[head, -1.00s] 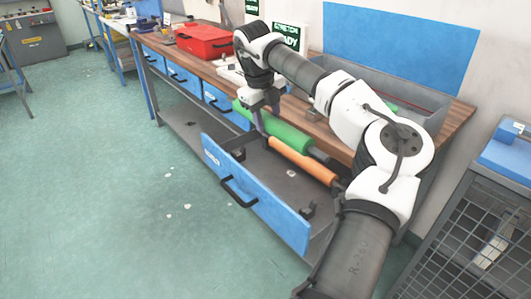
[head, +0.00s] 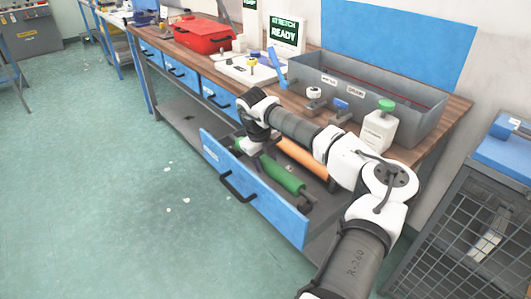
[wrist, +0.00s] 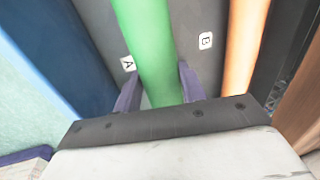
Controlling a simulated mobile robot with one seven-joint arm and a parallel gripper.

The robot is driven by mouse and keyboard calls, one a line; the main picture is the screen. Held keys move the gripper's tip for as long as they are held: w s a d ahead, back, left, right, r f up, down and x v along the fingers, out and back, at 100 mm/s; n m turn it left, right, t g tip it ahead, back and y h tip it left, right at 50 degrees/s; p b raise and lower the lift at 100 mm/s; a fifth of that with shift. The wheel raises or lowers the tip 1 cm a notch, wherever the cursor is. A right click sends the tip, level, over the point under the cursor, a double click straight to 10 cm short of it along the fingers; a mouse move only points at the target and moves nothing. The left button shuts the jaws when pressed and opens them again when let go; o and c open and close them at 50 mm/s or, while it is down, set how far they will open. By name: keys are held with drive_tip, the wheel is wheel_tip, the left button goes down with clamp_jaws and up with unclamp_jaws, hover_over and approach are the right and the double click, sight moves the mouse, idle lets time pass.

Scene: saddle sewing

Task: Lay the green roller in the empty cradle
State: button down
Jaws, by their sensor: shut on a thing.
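My gripper (wrist: 158,92) is shut on the green roller (wrist: 150,35), with one purple finger on each side of it. In the head view the green roller (head: 283,178) lies lengthwise along the open blue drawer (head: 250,192), just behind its front panel. The empty cradle's grey supports are now covered by the roller and my arm. I cannot tell whether the roller touches them or hangs just above. The orange roller (head: 305,157) lies behind it, roughly parallel and apart; it also shows in the wrist view (wrist: 243,45). Labels A (wrist: 128,63) and B (wrist: 206,40) flank the green roller.
The wooden bench top (head: 305,105) above the drawer holds a grey bin (head: 375,95), a white bottle with a green cap (head: 379,130) and a red toolbox (head: 203,36). A wire cage (head: 450,235) stands at the right.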

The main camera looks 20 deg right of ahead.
sight(265, 168)
drive_tip(key=shift+f, duration=1.45)
drive_tip(key=shift+f, duration=0.15)
drive_tip(key=c, duration=0.8)
unclamp_jaws()
drive_tip(key=shift+c, duration=0.2)
